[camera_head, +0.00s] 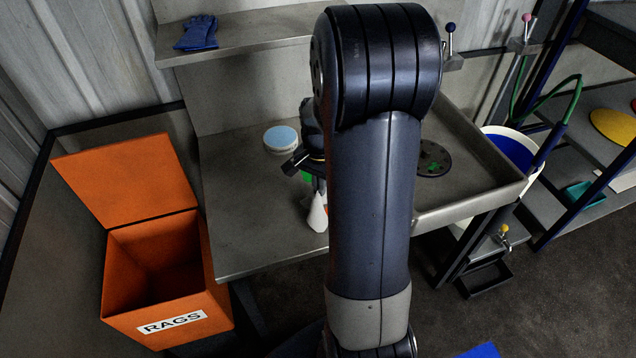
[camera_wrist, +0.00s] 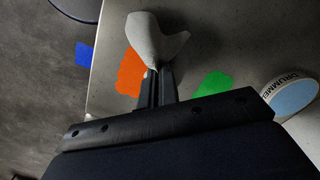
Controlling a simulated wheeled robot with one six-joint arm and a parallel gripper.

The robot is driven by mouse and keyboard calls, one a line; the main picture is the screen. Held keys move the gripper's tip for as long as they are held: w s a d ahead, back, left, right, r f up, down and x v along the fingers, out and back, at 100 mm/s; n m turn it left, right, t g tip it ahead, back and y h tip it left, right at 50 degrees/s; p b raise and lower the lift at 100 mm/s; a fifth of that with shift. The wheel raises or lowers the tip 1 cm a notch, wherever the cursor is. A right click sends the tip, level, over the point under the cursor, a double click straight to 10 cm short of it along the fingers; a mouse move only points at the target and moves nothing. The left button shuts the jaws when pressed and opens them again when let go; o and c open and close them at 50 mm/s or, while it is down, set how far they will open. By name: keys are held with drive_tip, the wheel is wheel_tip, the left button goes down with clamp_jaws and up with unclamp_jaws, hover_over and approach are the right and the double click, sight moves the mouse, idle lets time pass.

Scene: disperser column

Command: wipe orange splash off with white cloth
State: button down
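The white cloth (camera_head: 317,212) hangs from my gripper (camera_head: 318,178) above the grey bench. In the wrist view the cloth (camera_wrist: 152,40) bunches beyond the fingertips, and my gripper (camera_wrist: 160,85) has its fingers close together on it. The orange splash (camera_wrist: 130,75) lies on the bench just left of the fingers, partly covered by the cloth and fingers. A green splash (camera_wrist: 213,88) lies to the right of the fingers; it shows partly in the head view (camera_head: 306,177). I cannot tell whether the cloth touches the bench.
A tin with a blue top (camera_head: 281,139) stands on the bench (camera_head: 245,240). An open orange rags bin (camera_head: 170,290) is at the left. Blue gloves (camera_head: 198,33) lie on the shelf above. A sink basin (camera_head: 470,190) is at the right. A blue patch (camera_wrist: 85,55) lies past the bench edge.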

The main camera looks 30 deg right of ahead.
drive_tip(key=b, duration=0.4)
hover_over(319, 212)
wheel_tip(319, 212, down, 6)
drive_tip(key=shift+r, duration=0.15)
drive_tip(key=shift+r, duration=0.1)
drive_tip(key=c, duration=0.6)
unclamp_jaws()
drive_tip(key=shift+f+b, duration=0.65)
drive_tip(key=shift+f, duration=0.5)
drive_tip(key=shift+s, duration=0.1)
drive_tip(key=shift+c, duration=0.6)
drive_tip(key=c, duration=1.4)
